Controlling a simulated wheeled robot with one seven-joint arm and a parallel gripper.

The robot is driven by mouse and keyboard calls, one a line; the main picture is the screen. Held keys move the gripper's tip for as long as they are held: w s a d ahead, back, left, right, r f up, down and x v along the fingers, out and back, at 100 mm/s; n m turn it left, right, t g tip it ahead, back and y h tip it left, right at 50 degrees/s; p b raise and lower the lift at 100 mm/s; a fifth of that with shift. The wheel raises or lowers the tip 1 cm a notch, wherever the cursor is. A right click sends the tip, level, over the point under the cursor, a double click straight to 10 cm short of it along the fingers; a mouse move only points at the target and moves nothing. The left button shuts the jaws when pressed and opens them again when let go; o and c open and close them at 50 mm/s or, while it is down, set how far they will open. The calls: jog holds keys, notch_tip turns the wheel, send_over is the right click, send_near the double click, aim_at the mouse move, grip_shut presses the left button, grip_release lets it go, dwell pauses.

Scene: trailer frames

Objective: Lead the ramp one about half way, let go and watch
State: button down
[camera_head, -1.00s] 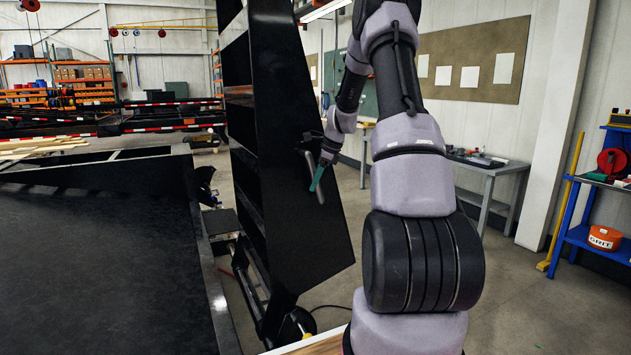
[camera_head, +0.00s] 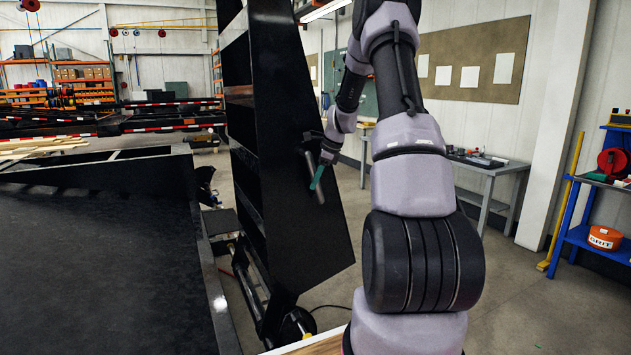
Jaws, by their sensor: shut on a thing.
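The black ramp (camera_head: 272,120) stands steeply raised, tilted a little, at the rear edge of the black trailer deck (camera_head: 100,270). Its ribbed side faces left and its flat side plate faces me. A grey bar handle (camera_head: 313,177) sits on that side plate. My gripper (camera_head: 317,178) comes in from the upper right and is shut on the handle, with a teal finger showing against it. The far finger is hidden. The ramp's foot meets a hinge bar (camera_head: 252,285) low beside the deck.
A grey workbench (camera_head: 485,175) stands behind my arm on the right. Black trailer frames with red-white tape (camera_head: 150,122) lie at the back left. Bare floor shows right of the ramp.

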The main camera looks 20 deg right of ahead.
dwell(0.8)
jog(key=shift+a+r, duration=0.2)
jog(key=shift+a, duration=0.4)
jog(key=s+a+f+n+h, duration=0.1)
jog(key=a+h, duration=0.5)
jog(key=a, duration=3.2)
jog(key=shift+s+a+f, duration=0.3)
jog(key=shift+a, duration=0.05)
jog(key=c, duration=0.6)
grip_release()
jog(key=shift+d+r, duration=0.1)
